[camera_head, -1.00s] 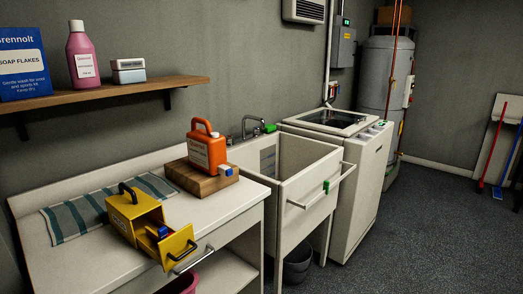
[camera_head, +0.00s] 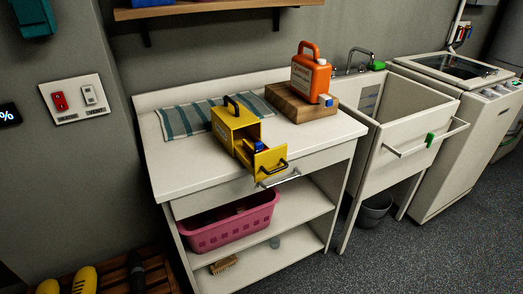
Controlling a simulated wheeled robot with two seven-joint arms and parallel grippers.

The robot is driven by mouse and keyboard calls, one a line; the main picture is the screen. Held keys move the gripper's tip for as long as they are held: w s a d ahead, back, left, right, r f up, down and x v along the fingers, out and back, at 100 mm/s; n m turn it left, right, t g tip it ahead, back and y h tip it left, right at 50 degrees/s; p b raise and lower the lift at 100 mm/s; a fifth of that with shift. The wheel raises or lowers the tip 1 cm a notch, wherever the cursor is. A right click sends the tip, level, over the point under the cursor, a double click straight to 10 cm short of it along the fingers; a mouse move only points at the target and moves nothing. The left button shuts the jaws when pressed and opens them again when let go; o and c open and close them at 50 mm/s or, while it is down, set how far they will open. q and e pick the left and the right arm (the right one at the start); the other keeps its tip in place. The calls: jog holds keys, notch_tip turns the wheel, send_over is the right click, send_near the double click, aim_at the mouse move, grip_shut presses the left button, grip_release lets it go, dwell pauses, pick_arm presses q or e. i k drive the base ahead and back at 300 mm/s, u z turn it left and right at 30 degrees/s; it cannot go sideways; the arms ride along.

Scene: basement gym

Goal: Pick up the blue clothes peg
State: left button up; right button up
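A small blue item (camera_head: 258,147), which could be the blue clothes peg, lies in the pulled-out drawer (camera_head: 270,162) of a yellow box (camera_head: 228,124) on the white counter. Its exact shape is too small to tell. A small white-and-blue block (camera_head: 326,100) sits at the front right edge of a wooden block (camera_head: 290,103), in front of an orange jug (camera_head: 308,76). Neither of my grippers is in view.
A striped cloth (camera_head: 190,118) lies behind the yellow box. The counter's front left (camera_head: 185,178) is bare. A sink (camera_head: 410,124) with a green peg (camera_head: 430,139) on its front bar stands to the right. A pink basket (camera_head: 232,224) sits on the shelf below.

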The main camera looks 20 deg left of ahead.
aim_at(259, 146)
jog(key=u, duration=0.2)
jog(key=k, duration=0.9)
jog(key=u, duration=1.05)
jog(key=i, duration=1)
jog(key=z, duration=0.75)
